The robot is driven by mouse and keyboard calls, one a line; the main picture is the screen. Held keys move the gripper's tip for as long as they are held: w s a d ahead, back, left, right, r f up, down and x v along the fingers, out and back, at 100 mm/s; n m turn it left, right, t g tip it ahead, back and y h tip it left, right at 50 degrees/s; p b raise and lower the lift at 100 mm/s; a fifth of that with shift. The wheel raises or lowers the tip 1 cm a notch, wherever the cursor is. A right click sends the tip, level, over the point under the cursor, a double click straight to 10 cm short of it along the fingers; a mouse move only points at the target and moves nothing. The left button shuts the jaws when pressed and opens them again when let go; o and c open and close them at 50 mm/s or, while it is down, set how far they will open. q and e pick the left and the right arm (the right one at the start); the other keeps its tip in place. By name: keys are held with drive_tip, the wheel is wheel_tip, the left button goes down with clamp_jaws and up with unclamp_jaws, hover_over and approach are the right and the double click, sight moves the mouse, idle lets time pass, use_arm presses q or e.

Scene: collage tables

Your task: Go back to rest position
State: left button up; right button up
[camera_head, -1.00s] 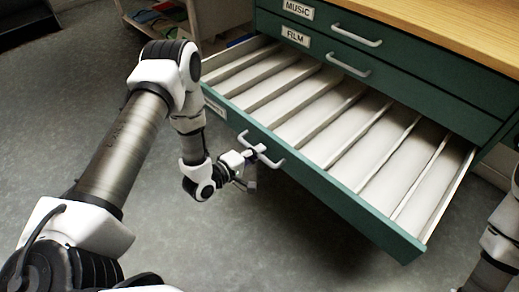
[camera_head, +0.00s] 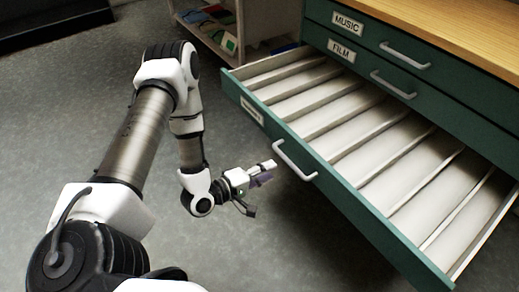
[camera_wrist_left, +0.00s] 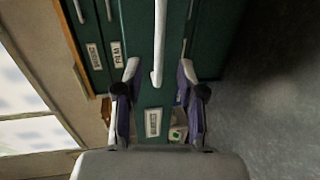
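My left gripper (camera_head: 260,186) is open and empty in the head view, to the left of the open drawer's handle (camera_head: 295,160) and apart from it. In the left wrist view its two fingers (camera_wrist_left: 158,78) are spread wide, with the white drawer handle (camera_wrist_left: 159,45) ahead between them. The green drawer (camera_head: 345,195) is pulled far out and shows empty pale compartments split by dividers. My right gripper is outside both views.
The green cabinet (camera_head: 440,88) has shut drawers labelled MUSIC (camera_head: 347,23) and FILM (camera_head: 341,50) under a wooden top (camera_head: 470,25). An open shelf (camera_head: 268,20) with coloured items stands behind. Grey floor (camera_head: 60,130) is clear at left.

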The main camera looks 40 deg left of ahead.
use_arm(q)
drive_tip(key=v, duration=0.3)
idle(0.5)
drive_tip(key=s+d+f+m+g, duration=0.65)
drive_tip(key=d+f, duration=0.25)
drive_tip(key=d, duration=0.2)
drive_tip(key=s+a+f+m+g+y, duration=0.2)
drive_tip(key=s+a+m+g+y, duration=0.15)
drive_tip(key=s, duration=0.25)
drive_tip(key=s+a+f+m+g+y, duration=0.2)
drive_tip(key=s+a+m+g, duration=0.1)
drive_tip(key=s+g, duration=0.3)
wheel_tip(320, 180, up, 18)
drive_tip(key=t+p, duration=0.1)
drive_tip(key=p, duration=1.7)
drive_tip(key=shift+s+d+m, duration=0.15)
drive_tip(key=shift+d+m, duration=0.1)
drive_tip(key=shift+m, duration=0.05)
